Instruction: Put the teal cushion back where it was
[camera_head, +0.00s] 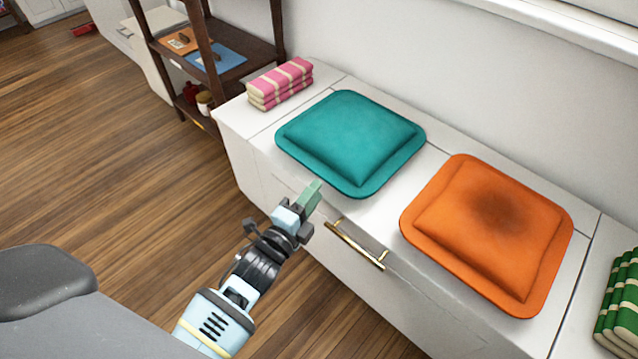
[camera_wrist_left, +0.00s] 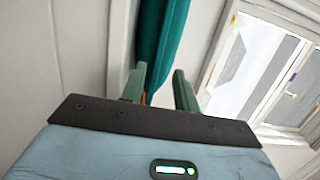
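The teal cushion (camera_head: 350,140) lies flat on the white bench top, left of the orange cushion. My left gripper (camera_head: 314,193) is just off the front edge of the bench, close to the teal cushion's front-left side. In the left wrist view the two fingers (camera_wrist_left: 160,85) stand apart, and the teal cushion's edge (camera_wrist_left: 158,45) shows beyond their tips. I see nothing gripped between them. My right gripper is in neither view.
The orange cushion (camera_head: 487,232), with a dark stain, lies to the right. Folded pink striped cloths (camera_head: 280,84) sit behind left, green striped ones (camera_head: 622,305) at far right. A brass handle (camera_head: 355,246) sticks out from the bench front. A dark wooden shelf (camera_head: 207,60) stands at the left.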

